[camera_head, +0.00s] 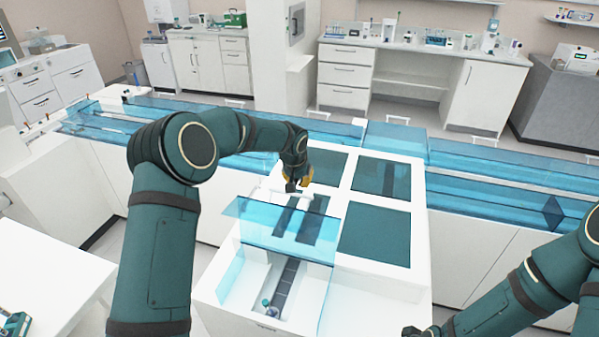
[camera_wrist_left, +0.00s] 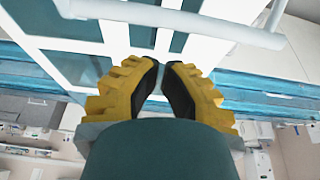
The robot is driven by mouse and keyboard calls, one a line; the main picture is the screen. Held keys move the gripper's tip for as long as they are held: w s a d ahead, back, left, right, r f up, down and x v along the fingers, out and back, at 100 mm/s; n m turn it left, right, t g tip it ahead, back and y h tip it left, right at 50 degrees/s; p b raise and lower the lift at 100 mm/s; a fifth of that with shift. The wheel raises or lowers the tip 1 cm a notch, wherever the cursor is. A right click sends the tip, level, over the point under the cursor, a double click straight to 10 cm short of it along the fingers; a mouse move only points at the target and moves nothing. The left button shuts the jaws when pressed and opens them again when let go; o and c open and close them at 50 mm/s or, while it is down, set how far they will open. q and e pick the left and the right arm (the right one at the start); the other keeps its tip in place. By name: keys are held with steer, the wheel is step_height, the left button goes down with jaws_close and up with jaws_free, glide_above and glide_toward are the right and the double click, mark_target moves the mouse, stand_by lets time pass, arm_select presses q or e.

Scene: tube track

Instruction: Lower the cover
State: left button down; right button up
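The clear blue cover (camera_head: 275,243) stands raised over the open front-left bay of the white machine (camera_head: 385,290). Its white bar handle (camera_head: 272,192) is near my left gripper (camera_head: 298,186); the bar also crosses the top of the left wrist view (camera_wrist_left: 180,20). My left gripper's yellow fingers with black pads (camera_wrist_left: 162,75) are close together, with only a narrow gap and nothing seen between them. The bar lies apart from the fingertips in that view. My right gripper (camera_head: 420,331) shows only as a dark part at the bottom edge of the head view.
A dark track (camera_head: 284,286) and a small blue-capped tube (camera_head: 268,307) are in the open bay. Dark panels (camera_head: 374,234) fill the machine's other sections. A long blue-covered track (camera_head: 495,170) runs behind. A white table (camera_head: 40,265) stands at left.

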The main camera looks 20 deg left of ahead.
arm_select(q)
steer(key=s, duration=0.2)
steer(key=shift+s, duration=0.3)
stand_by(0.3)
